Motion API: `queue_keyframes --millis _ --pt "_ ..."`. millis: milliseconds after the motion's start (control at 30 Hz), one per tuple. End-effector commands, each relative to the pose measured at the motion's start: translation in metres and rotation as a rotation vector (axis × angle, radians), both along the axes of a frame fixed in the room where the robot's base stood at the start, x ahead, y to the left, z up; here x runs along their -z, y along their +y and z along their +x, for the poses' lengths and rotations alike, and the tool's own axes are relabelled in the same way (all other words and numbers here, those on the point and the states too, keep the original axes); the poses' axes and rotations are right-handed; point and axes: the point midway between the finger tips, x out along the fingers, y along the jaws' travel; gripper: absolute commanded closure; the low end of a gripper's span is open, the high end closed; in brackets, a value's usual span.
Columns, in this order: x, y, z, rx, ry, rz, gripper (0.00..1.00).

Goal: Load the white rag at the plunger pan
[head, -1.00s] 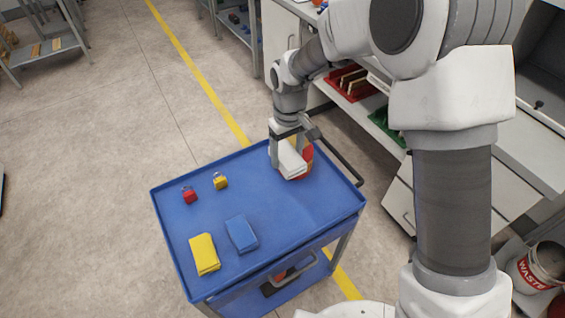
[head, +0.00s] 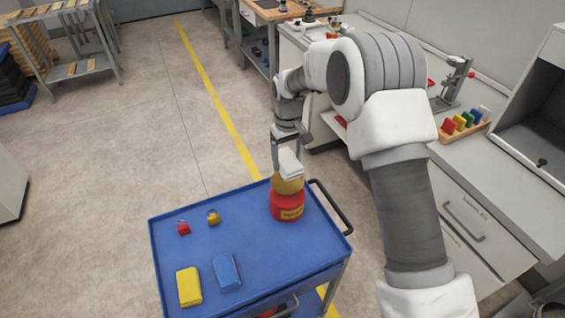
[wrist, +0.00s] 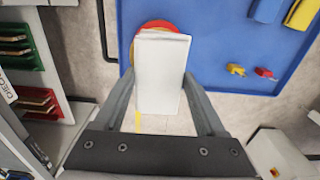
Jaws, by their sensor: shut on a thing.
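The white rag (head: 290,164) is a folded block held between the fingers of my gripper (head: 287,156). In the wrist view the rag (wrist: 162,72) fills the space between both fingers (wrist: 160,85). The plunger pan, a red can (head: 287,207) with a brass-coloured domed top, stands upright at the cart's far right corner. In the head view the rag overlaps the pan's top; I cannot tell whether they touch. In the wrist view the rag hides most of the can, and only its red and yellow rim (wrist: 158,25) shows.
The blue cart (head: 250,245) also holds a yellow block (head: 189,286), a blue block (head: 226,271), and small red (head: 183,228) and yellow (head: 213,217) padlock-like items. A dark handle (head: 331,207) sticks out at the right. A bench (head: 500,175) stands to the right.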

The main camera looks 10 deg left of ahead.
Motion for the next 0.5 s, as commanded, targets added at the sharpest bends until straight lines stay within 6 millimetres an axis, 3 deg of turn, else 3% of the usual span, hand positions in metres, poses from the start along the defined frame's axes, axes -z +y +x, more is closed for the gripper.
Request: queue_keyframes --millis 267,500 --pt "0.002 -0.002 0.006 0.009 0.000 -0.002 0.72" --pt "0.020 -0.002 0.006 0.009 -0.001 -0.001 0.72"
